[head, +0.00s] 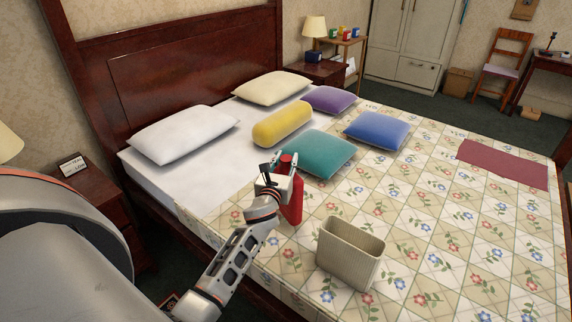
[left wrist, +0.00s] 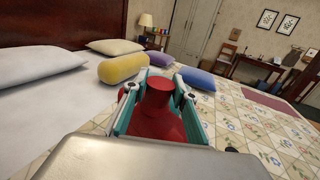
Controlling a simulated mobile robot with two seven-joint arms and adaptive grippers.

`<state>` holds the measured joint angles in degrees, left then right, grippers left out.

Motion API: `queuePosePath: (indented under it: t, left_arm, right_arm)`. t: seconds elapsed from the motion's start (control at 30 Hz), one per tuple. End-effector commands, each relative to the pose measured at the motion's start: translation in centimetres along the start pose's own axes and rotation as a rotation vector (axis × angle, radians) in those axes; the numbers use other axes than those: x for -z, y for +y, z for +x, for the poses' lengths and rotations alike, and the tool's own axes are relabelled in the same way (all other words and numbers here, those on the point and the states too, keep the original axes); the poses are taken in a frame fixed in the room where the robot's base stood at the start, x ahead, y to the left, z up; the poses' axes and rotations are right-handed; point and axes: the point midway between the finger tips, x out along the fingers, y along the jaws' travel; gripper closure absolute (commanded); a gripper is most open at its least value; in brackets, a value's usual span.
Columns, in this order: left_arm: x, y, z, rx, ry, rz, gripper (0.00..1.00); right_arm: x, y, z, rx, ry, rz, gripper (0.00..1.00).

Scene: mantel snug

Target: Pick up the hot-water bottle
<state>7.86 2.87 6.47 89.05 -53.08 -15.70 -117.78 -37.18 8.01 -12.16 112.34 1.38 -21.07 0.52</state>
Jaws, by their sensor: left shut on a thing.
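The red hot-water bottle (head: 296,203) hangs upright from my left gripper (head: 281,162) over the bed in the head view. Its round stopper shows between the fingers. In the left wrist view the bottle's neck and shoulders (left wrist: 158,118) sit between the two fingers (left wrist: 158,92), which are shut on it. The gripper body hides part of the bottle, and I cannot tell whether its lower end touches the quilt. My right gripper is not in view.
A beige open basket (head: 350,255) stands on the flowered quilt (head: 440,200), right of the bottle. A teal cushion (head: 318,154) lies just behind the gripper, with a yellow bolster (head: 282,124) and blue cushion (head: 377,131) beyond. The quilt's right side is mostly free, with a maroon cloth (head: 503,164).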

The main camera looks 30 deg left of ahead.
Motion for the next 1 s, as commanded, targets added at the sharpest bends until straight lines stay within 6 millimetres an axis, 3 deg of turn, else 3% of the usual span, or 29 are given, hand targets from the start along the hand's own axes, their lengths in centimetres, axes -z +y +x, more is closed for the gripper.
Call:
queuePosePath:
  t: [0.03,0.23,0.5,0.7,1.0]
  left_arm:
    - [-2.0,0.0,0.1,0.001,-0.008,0.004,1.00]
    - [-7.4,0.0,0.0,0.004,-0.007,0.004,1.00]
    - [-13.6,0.0,0.1,0.002,-0.009,0.002,1.00]
    - [-16.3,-0.1,0.0,0.001,-0.005,0.000,1.00]
    - [-17.3,0.0,0.0,0.000,-0.002,0.000,1.00]
  right_arm:
    - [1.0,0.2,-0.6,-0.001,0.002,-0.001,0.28]
    - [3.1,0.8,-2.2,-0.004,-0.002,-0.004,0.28]
    - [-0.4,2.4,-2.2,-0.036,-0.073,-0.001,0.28]
    - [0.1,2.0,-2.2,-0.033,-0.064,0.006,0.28]
    - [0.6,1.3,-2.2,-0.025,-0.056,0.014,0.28]
